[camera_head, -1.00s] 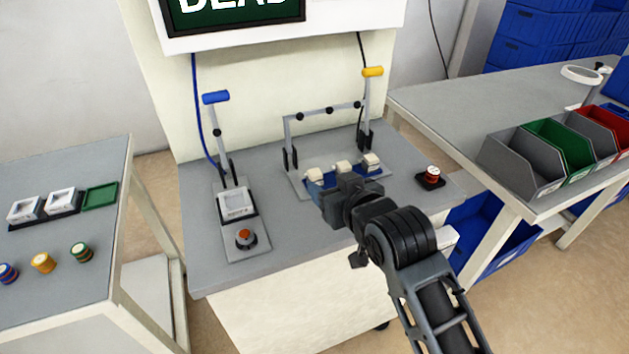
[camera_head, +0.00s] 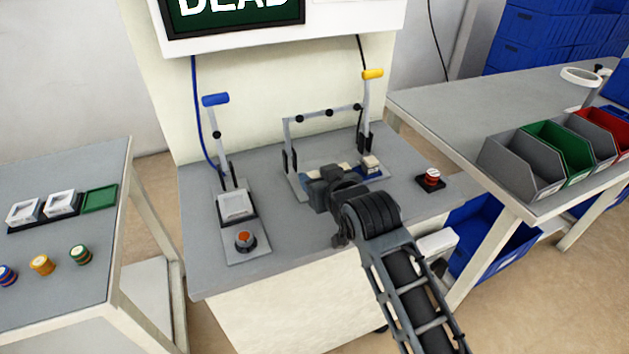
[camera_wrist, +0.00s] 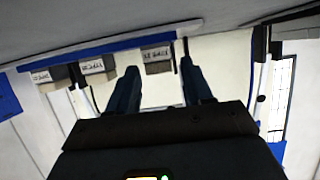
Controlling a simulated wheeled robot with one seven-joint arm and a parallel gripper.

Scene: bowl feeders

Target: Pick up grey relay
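Three small grey-to-cream relay-like blocks sit in a row on a blue holder on the middle bench. In the head view the right one (camera_head: 371,164) shows clearly, the middle one is partly covered and the left one is hidden by my gripper (camera_head: 314,184). The upside-down wrist view shows grey blocks with pale labels on the blue holder (camera_wrist: 120,44). One grey block (camera_wrist: 157,60) lies between the fingertips of my open gripper (camera_wrist: 160,72), with gaps at both sides. Two others, one block (camera_wrist: 98,66) and another (camera_wrist: 42,75), are to its left.
A lever clamp with a yellow handle (camera_head: 373,73) rises behind the holder. A blue-handled lever (camera_head: 215,99) and a white-topped fixture (camera_head: 235,205) stand left. A red button (camera_head: 432,176) is right. Bins (camera_head: 520,163) stand on the right table.

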